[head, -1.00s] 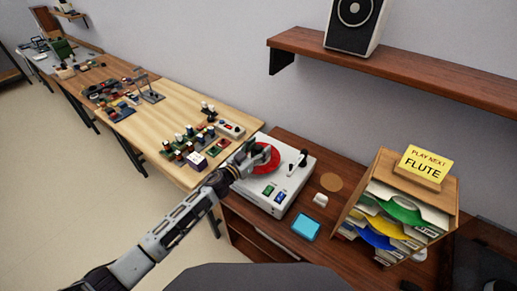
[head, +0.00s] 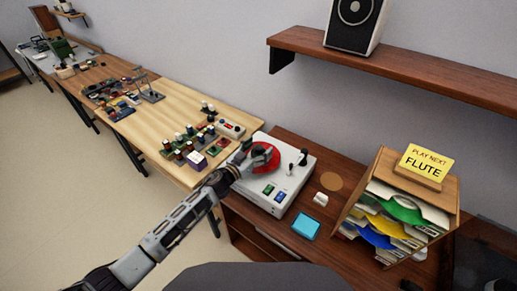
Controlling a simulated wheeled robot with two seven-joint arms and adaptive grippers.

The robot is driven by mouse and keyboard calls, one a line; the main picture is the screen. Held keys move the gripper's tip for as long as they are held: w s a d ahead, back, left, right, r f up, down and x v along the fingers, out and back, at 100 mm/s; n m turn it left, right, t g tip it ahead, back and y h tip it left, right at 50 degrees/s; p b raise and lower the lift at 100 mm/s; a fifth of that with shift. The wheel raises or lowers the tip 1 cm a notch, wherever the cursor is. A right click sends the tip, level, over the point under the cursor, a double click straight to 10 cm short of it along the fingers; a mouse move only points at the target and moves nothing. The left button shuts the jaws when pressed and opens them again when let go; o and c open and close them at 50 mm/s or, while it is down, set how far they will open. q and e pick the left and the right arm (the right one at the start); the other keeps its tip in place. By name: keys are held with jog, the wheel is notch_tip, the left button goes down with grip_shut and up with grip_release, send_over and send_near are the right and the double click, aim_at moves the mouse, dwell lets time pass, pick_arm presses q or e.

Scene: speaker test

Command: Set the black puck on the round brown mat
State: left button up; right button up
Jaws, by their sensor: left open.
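The round brown mat (head: 330,181) lies bare on the dark wooden cabinet top, right of the white record player (head: 262,203). The player carries a red disc (head: 271,164). My left gripper (head: 259,153) is open over the disc, its dark fingers covering the disc's middle and left part. I cannot make out the black puck apart from the dark fingers; it may be hidden there. Whether the fingers touch anything is too small to tell. My right gripper is not in the picture.
A shelf with a speaker (head: 354,24) is above. A cluttered light-wood table (head: 160,125) is left.

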aim_at(256, 151)
pick_arm(q)
jog(key=shift+b, duration=0.3)
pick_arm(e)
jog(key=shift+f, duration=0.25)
pick_arm(q)
jog(key=b+v, duration=0.1)
jog(key=v, duration=0.5)
jog(key=shift+w+a+f, duration=0.1)
jog(key=shift+f, duration=0.05)
jog(key=b+v, duration=0.1)
jog(key=v, duration=0.7)
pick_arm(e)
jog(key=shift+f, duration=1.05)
